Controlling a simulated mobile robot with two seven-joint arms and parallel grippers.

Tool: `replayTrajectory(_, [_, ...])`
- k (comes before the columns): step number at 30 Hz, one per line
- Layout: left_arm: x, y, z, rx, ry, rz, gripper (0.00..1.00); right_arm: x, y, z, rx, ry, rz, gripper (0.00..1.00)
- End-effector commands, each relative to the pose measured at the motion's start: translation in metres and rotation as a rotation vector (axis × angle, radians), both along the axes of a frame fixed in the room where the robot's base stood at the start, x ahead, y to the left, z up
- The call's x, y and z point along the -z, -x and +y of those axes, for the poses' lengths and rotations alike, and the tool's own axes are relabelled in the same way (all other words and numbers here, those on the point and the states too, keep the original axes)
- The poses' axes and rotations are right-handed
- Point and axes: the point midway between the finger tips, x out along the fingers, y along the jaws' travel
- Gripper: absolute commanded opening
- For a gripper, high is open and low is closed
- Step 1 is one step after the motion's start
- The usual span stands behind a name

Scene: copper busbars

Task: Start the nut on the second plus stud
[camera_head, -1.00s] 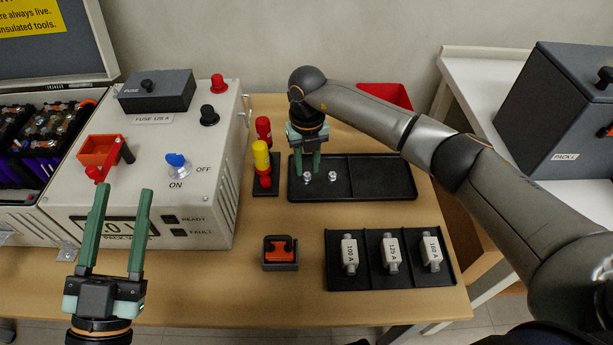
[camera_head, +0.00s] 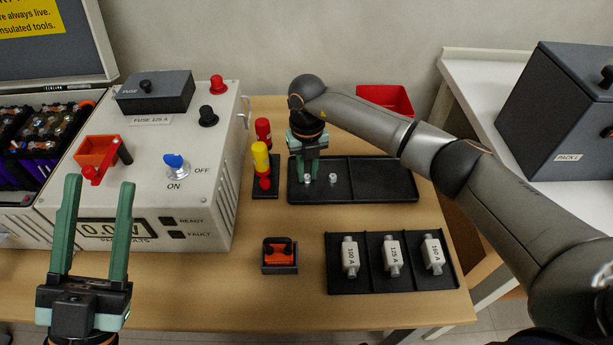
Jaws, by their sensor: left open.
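Two small silvery pieces that look like nuts lie in the left part of a black two-part tray (camera_head: 385,182). The right nut (camera_head: 333,178) lies free. My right gripper (camera_head: 307,180) points down at the left nut (camera_head: 307,177), with one fingertip on each side; whether the fingers touch it is too small to tell. My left gripper (camera_head: 96,185) is open and empty, fingers up, in front of the grey box with the voltage display. The open battery pack (camera_head: 45,140) is at the far left, partly cut off. I cannot pick out its second plus stud.
The grey box (camera_head: 215,180) carries a blue switch, an orange-red part and a fuse holder. Red and yellow tools (camera_head: 262,165) stand beside the tray. A fuse tray (camera_head: 340,280) and a small orange-black block (camera_head: 280,254) lie in front. Bare table lies between.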

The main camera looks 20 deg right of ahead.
Motion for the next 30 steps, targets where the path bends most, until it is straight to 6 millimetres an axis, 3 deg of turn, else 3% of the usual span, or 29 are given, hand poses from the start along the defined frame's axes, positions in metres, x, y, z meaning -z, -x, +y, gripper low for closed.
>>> replayTrajectory(5, [0.0, 0.0, 0.0, 0.0, 0.0, 0.0, 0.5, 0.0, 0.0, 0.0, 0.0, 0.0, 0.0, 0.0])
replayTrajectory(13, [-0.003, 0.0, 0.0, -0.001, -0.002, 0.0, 0.5, -0.005, 0.0, 0.0, 0.0, 0.0, -0.001, 0.0])
replayTrajectory(25, [-0.037, 0.0, 0.0, 0.0, -0.001, 0.001, 0.5, -0.044, 0.0, 0.0, 0.0, 0.001, -0.001, 0.0])
replayTrajectory(30, [-0.043, 0.0, 0.0, -0.001, 0.0, 0.002, 0.5, -0.052, 0.0, 0.0, 0.0, 0.001, 0.0, 0.0])
